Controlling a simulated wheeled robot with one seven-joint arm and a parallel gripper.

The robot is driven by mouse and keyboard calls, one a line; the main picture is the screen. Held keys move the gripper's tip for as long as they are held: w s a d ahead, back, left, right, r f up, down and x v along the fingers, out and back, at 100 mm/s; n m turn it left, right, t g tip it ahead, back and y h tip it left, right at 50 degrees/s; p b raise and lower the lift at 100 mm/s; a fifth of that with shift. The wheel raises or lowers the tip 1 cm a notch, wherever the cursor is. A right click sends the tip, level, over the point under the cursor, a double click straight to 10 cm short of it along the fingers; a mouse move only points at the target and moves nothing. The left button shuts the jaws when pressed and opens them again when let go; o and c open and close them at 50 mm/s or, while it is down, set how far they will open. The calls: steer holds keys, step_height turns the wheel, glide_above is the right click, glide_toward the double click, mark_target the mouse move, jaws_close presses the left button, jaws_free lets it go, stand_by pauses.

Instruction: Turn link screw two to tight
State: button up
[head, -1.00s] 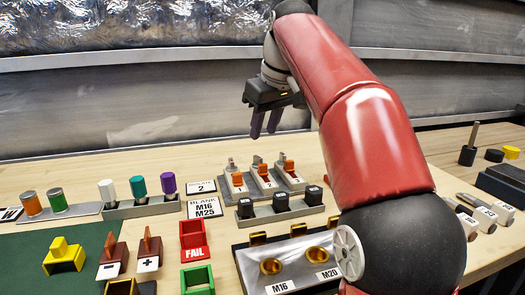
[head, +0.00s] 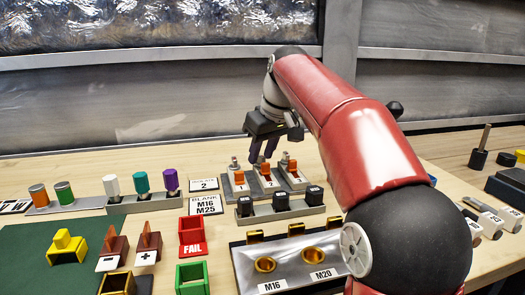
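Three upright units with orange parts and small grey posts stand in a row on a grey base (head: 285,191); they look like the link screws. The left unit (head: 239,179), middle unit (head: 266,174) and right unit (head: 292,171) all show, with no readable numbers. Which one is screw two, and how tight each is, I cannot tell. My gripper (head: 263,156) points down with two dark purple fingers apart, open. The fingertips are at the top of the middle unit, partly hiding its post; I cannot tell whether they touch it.
A rack of black-topped blocks (head: 281,202) stands just in front of the units. A panel with M16 and M20 brass holes (head: 266,264) is nearer. Red FAIL (head: 192,250) and green (head: 192,287) trays are left of it. Coloured cylinders (head: 141,182) stand left.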

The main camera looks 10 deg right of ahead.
jaws_close()
steer(key=m+h, duration=0.1)
steer(key=m, duration=0.4)
steer(key=shift+a+h, duration=0.15)
steer(key=shift+h, duration=0.25)
jaws_free()
steer(key=shift+t, duration=0.3)
